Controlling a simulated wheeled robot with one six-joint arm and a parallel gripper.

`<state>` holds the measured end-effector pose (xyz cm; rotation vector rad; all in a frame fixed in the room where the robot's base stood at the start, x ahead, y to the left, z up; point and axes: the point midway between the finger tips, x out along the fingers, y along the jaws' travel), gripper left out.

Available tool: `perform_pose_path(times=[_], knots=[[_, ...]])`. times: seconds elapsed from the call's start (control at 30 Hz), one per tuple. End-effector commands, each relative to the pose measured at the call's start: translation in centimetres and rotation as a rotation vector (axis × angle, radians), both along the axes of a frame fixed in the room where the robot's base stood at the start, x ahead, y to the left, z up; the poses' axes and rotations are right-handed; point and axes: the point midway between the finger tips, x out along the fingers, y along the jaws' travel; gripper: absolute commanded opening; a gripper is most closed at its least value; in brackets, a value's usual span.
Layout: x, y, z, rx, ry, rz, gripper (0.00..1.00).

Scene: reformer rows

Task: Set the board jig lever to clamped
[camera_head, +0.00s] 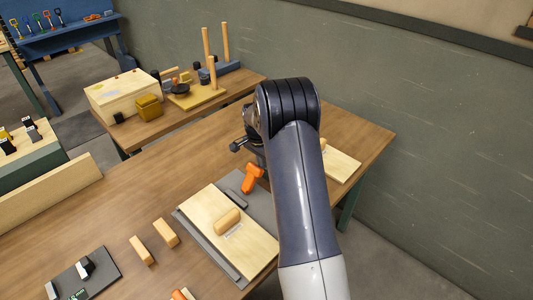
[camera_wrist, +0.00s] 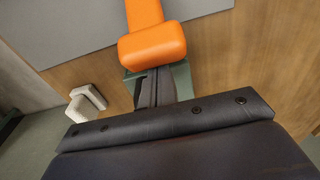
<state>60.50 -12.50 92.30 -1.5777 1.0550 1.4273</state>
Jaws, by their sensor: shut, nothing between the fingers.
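The board jig shows in the head view as a grey base (camera_head: 186,222) with a pale wooden board (camera_head: 255,246) lying on it. Its orange lever (camera_head: 250,180) is at the base's far edge, beside my arm. In the wrist view the orange lever (camera_wrist: 152,45) is at the top centre, its thick end towards me. My gripper (camera_wrist: 154,80) is shut and empty, its dark fingers just below the lever's end. I cannot tell whether they touch it. In the head view my arm hides most of the gripper. The lever's set position is not clear.
A rounded wooden block (camera_head: 228,220) lies on the board. Two wooden blocks (camera_head: 165,232) lie left of the jig. Another pale board (camera_head: 341,164) lies right of my arm. A wooden box (camera_head: 124,96) stands on the back table.

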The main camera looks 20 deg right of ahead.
Motion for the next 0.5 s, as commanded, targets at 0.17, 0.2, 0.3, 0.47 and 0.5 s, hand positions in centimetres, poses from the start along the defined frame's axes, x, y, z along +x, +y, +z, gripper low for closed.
perform_pose_path(times=[0.17,0.2,0.3,0.47,0.5], knots=[[-0.38,0.76,0.18,0.0,0.002,-0.001,0.0],[-0.39,0.81,0.16,0.0,0.002,-0.001,0.0],[-0.38,0.82,0.14,0.001,0.001,-0.001,0.0],[-0.38,0.81,0.14,0.001,0.001,-0.001,0.0],[-0.38,0.82,0.14,0.0,0.001,-0.001,0.0]])
